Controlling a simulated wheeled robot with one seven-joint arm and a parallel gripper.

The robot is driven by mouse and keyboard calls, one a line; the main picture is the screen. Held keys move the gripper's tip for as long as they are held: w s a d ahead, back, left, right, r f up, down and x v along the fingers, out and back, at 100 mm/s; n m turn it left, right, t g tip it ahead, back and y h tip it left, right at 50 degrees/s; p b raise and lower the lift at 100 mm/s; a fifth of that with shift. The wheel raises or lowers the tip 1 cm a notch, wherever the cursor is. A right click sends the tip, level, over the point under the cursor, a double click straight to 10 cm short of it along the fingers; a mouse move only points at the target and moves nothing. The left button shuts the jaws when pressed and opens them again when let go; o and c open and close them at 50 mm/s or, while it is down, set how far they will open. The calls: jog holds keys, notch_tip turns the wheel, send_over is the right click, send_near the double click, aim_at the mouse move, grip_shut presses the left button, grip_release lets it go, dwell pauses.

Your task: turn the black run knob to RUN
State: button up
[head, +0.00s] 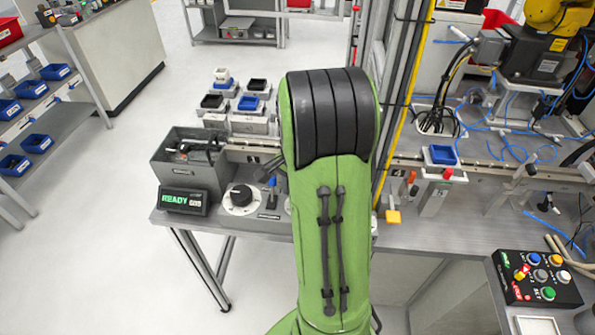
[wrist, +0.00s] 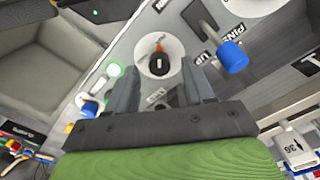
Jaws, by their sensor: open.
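The black knob (wrist: 158,64) sits on a round white dial (wrist: 158,46) in the wrist view, with an orange-red pointer mark at its edge. My gripper (wrist: 161,67) is open, and the knob shows between its fingertips. I cannot tell how far the tips are from the panel. Nothing is held. A label near the dial is upside down and only partly readable.
A blue-tipped lever (wrist: 232,56) stands close beside the right finger; it also shows in the head view (head: 271,182).

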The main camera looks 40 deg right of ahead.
notch_tip(320, 180, up, 14)
jog(key=p, duration=0.3)
